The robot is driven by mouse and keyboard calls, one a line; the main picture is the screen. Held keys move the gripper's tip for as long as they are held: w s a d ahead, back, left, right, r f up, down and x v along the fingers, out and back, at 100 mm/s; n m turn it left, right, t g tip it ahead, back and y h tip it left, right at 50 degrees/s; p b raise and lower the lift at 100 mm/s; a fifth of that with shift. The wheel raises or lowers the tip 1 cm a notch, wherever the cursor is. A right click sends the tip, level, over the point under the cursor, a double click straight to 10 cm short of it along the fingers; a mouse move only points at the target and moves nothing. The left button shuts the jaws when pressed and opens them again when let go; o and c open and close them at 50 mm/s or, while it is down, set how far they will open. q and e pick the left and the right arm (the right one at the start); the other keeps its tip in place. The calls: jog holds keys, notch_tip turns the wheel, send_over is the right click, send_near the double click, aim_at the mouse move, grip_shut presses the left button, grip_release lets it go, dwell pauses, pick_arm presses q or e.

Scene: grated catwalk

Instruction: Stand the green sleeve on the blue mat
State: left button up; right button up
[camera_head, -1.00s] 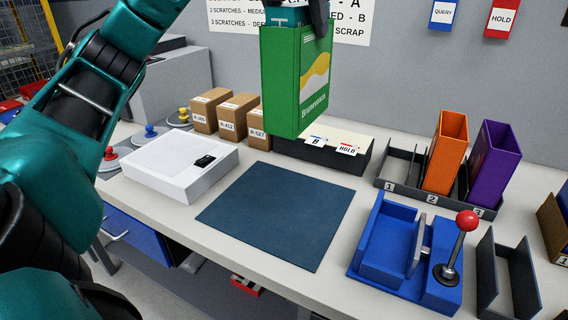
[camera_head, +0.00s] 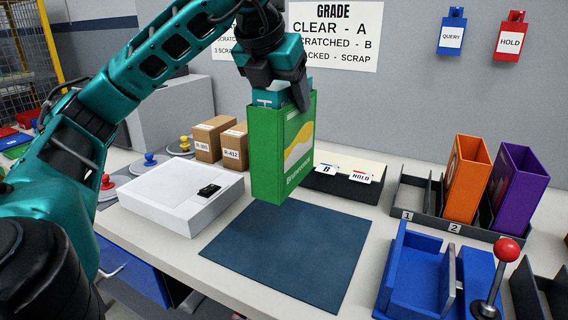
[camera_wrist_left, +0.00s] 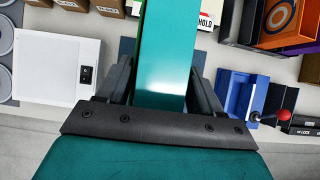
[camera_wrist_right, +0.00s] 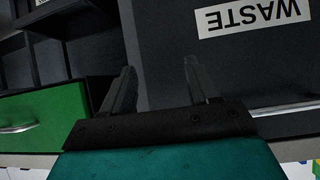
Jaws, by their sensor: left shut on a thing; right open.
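The green sleeve (camera_head: 282,153) has a yellow and white wave on its face and hangs upright below my left gripper (camera_head: 280,90). That gripper is shut at its top, where a teal part shows; a long teal face (camera_wrist_left: 165,50) also lies between the fingers in the left wrist view. The blue mat (camera_head: 290,255) lies flat and bare on the bench. The sleeve's lower end overlaps the mat's back edge in the head view; I cannot tell how large any gap is. My right gripper (camera_wrist_right: 160,90) is open and empty, away from the bench top.
A blue fixture (camera_head: 415,270) with a red-knobbed lever stands right. Behind are small cartons (camera_head: 208,140), a dark card block (camera_head: 330,185) and a rack with orange (camera_head: 465,180) and purple (camera_head: 517,190) sleeves.

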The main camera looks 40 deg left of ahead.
aim_at(283, 131)
pick_arm(q)
jog(key=shift+f+b, duration=0.9)
jog(key=shift+f, duration=4.4)
pick_arm(e)
jog(key=shift+w+a+f, duration=0.3)
jog(key=shift+a+f, duration=0.05)
jog(key=shift+a, duration=0.15)
pick_arm(q)
jog(key=shift+f, duration=0.15)
jog(key=o, duration=1.4)
pick_arm(e)
jog(key=shift+f, duration=0.15)
